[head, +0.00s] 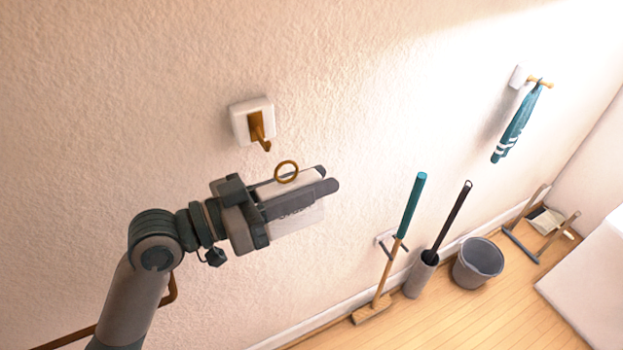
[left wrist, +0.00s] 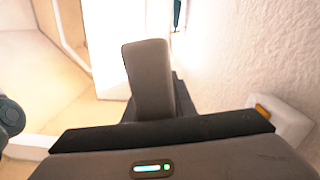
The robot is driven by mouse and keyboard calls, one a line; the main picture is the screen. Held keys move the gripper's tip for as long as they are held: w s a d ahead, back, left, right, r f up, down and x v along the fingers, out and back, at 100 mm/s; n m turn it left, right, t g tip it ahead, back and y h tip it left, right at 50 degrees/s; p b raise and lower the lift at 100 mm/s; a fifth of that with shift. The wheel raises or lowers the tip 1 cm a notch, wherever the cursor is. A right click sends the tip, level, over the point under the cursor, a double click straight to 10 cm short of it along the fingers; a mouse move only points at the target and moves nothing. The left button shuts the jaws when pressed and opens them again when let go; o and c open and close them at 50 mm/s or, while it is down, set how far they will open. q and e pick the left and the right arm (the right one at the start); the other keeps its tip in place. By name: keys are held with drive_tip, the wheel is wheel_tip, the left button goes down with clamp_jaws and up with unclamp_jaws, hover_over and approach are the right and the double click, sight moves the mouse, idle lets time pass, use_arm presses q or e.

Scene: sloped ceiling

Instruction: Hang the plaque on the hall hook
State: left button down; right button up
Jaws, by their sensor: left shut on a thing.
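The plaque (head: 297,221) is a pale board with dark lettering, partly hidden by the fingers. A brass ring (head: 286,172) stands up from its top edge. My left gripper (head: 325,180) is shut on the plaque and holds it by the wall. The hall hook (head: 258,130) is brass on a white wall block (head: 240,118), above and to the left of the ring; ring and hook are apart. In the left wrist view the white block (left wrist: 285,122) shows at the right, and a finger (left wrist: 150,80) covers the middle. My right gripper is not in view.
A teal-handled broom (head: 408,215), a dark-handled brush in a holder (head: 421,273) and a grey bucket (head: 478,262) stand along the wall at lower right. A teal cloth (head: 518,122) hangs from a peg at upper right. The wall around the hook is clear.

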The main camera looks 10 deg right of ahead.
use_arm(q)
drive_tip(key=shift+w+a, duration=0.15)
drive_tip(key=shift+w, duration=0.25)
drive_tip(key=w+a+f+b, duration=0.2)
drive_tip(key=w+b, duration=0.3)
drive_tip(key=w, duration=0.2)
drive_tip(key=shift+w+a+f+b, duration=0.15)
drive_tip(key=shift+w+a+b, duration=0.1)
drive_tip(key=shift+w+b, duration=0.15)
idle(0.8)
idle(0.7)
drive_tip(key=c, duration=1.4)
unclamp_jaws()
drive_tip(key=shift+f, duration=0.1)
drive_tip(key=shift+s+a, duration=0.1)
drive_tip(key=shift+a, duration=0.05)
